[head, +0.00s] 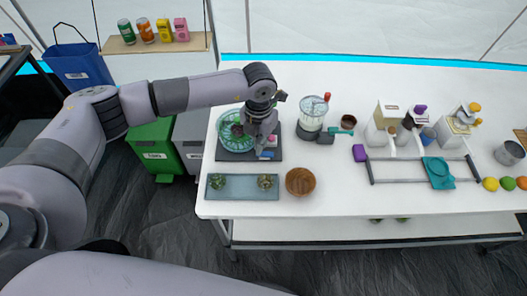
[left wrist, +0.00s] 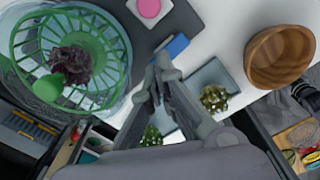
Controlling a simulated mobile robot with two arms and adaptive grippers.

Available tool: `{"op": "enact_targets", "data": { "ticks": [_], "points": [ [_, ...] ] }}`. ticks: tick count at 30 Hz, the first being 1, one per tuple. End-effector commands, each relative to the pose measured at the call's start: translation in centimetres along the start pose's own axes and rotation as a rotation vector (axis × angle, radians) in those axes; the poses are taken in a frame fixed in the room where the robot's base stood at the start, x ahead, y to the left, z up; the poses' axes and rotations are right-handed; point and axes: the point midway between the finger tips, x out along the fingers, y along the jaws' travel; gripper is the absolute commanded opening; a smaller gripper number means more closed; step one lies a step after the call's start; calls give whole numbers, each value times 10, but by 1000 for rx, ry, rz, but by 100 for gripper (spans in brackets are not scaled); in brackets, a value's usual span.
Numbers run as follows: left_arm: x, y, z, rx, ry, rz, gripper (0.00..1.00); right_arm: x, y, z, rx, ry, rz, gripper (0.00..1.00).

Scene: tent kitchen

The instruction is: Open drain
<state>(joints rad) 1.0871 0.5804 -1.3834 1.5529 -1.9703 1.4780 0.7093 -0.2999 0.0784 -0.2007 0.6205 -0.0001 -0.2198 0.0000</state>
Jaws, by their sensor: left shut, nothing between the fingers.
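A clear bowl with a green slotted basket (head: 228,126) sits on a dark base (head: 234,155) at the table's left end. In the left wrist view the green basket (left wrist: 28,45) holds a dark purple leafy clump. The base has a round pink button (left wrist: 150,8) and a blue tab (left wrist: 174,46), which also shows in the head view (head: 267,154). I cannot tell which part is the drain. My left gripper (head: 264,146) is shut and empty over the base's right side. Its fingertips (left wrist: 164,66) appear close beside the blue tab; I cannot tell whether they touch. My right gripper is not in view.
A grey-blue tray (head: 242,187) with two green plants and a wooden bowl (head: 300,182) stand in front of the base. A blender (head: 312,113) stands to its right. Dispensers and a teal-and-grey rack (head: 405,183) are farther right. The table's front centre is clear.

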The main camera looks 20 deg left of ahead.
Motion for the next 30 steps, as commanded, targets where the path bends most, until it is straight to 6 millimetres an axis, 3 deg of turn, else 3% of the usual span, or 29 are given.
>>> {"op": "enact_targets", "data": {
  "ticks": [30],
  "points": [
    [7,0,0,0,0,0,0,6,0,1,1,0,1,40]
  ]
}}
